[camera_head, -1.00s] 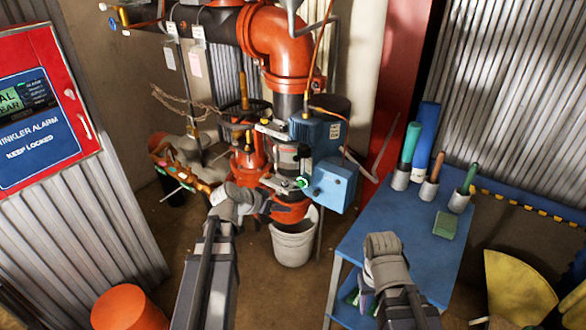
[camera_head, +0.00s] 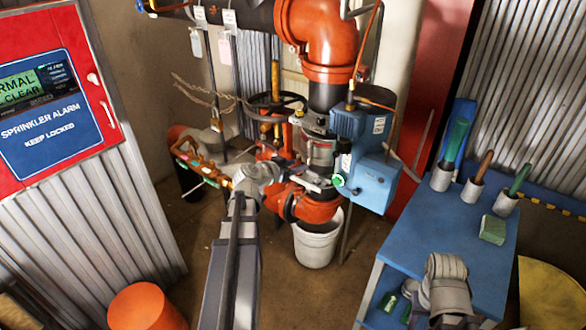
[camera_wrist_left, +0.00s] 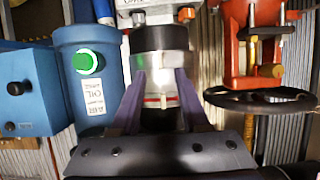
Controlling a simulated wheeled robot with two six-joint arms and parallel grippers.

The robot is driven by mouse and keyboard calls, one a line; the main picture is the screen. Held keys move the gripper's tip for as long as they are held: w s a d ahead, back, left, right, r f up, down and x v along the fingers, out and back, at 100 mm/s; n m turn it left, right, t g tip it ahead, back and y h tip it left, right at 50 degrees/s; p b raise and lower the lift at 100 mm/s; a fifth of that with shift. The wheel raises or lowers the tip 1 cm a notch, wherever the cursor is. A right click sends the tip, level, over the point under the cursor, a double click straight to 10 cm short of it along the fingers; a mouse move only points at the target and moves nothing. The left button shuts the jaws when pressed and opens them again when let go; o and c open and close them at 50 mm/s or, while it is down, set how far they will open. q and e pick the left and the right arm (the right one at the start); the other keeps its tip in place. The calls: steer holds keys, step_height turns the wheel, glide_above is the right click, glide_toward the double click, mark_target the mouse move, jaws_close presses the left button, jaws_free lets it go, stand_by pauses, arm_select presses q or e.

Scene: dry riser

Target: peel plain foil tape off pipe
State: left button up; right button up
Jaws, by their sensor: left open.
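The vertical pipe has a shiny silver section, seemingly the foil tape (camera_head: 320,152), below the dark pipe and beside the blue housing. In the left wrist view the silver foil section (camera_wrist_left: 158,84) carries a thin red-and-white line. My left gripper (camera_head: 312,182) reaches in from the lower left to the pipe's front. In the left wrist view its two purple-grey fingers (camera_wrist_left: 162,100) are open, one on either side of the silver section. I cannot tell whether they touch it. My right gripper (camera_head: 446,300) is over the blue table's front, its fingers mostly hidden.
A blue box (camera_head: 370,183) and an orange valve with a black handwheel (camera_wrist_left: 262,103) flank the pipe. A white bucket (camera_head: 317,245) stands below. The blue table (camera_head: 455,230) holds several tool cups and a green block (camera_head: 492,229). A red alarm cabinet (camera_head: 90,25) is left.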

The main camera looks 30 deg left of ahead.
mark_target(308, 163)
arm_select(q)
steer(key=b+x, duration=0.2)
steer(key=x, duration=0.4)
jaws_close()
steer(key=shift+s, duration=0.1)
stand_by(0.3)
stand_by(0.3)
steer(key=shift+s, duration=0.2)
stand_by(1.5)
steer(key=s, duration=0.8)
steer(key=shift+s+a, duration=0.25)
steer(key=shift+a, duration=0.1)
stand_by(0.4)
steer(key=shift+r, duration=0.15)
